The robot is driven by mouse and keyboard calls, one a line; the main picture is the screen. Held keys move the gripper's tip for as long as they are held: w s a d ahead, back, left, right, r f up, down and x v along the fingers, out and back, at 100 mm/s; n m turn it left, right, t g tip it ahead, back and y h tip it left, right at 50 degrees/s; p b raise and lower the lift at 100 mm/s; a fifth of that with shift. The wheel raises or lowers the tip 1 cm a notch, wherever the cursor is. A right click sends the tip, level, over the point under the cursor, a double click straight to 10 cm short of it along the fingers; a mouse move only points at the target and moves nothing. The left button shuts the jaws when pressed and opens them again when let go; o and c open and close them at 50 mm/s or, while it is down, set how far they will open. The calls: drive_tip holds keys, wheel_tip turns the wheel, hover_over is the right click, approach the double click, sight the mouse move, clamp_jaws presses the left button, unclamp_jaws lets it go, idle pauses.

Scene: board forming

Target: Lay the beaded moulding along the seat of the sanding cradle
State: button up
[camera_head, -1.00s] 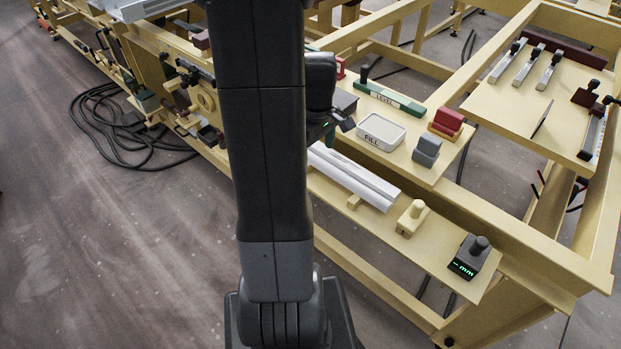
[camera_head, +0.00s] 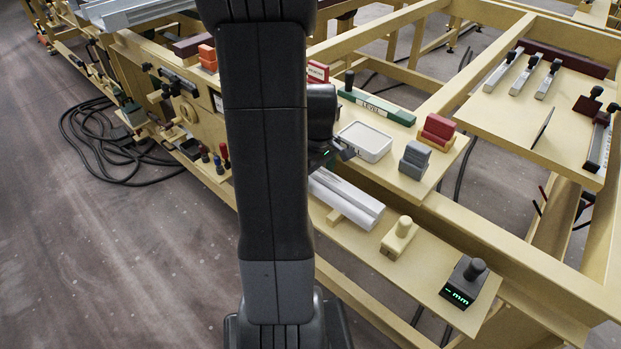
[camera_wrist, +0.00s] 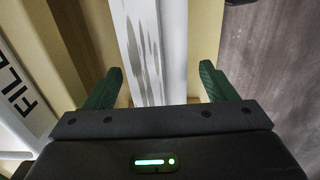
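A long white ridged piece (camera_head: 346,200) lies lengthwise on the wooden shelf, on pale wooden supports. I cannot tell whether it is the beaded moulding, the sanding cradle or both together. In the wrist view a long white strip with grey smears (camera_wrist: 150,50) runs up between the fingers. My gripper (camera_wrist: 160,75) is open, its two green fingers standing on either side of this strip with gaps between. In the head view my dark arm hides the far end of the white piece and most of the gripper.
A white FILL tray (camera_head: 364,141), a green level (camera_head: 377,106) and grey blocks (camera_head: 414,160) sit on the board beside it. A wooden block with a knob (camera_head: 399,238) and a black mm gauge (camera_head: 465,282) stand on the shelf. Cables (camera_head: 105,140) lie on the floor.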

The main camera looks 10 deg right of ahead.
sight(317, 174)
drive_tip(key=c, duration=1.5)
drive_tip(key=shift+r+p, duration=3.25)
drive_tip(key=shift+r, duration=0.85)
drive_tip(key=o, duration=0.8)
drive_tip(key=shift+c, duration=0.2)
drive_tip(key=c, duration=0.9)
drive_tip(key=shift+f, duration=0.1)
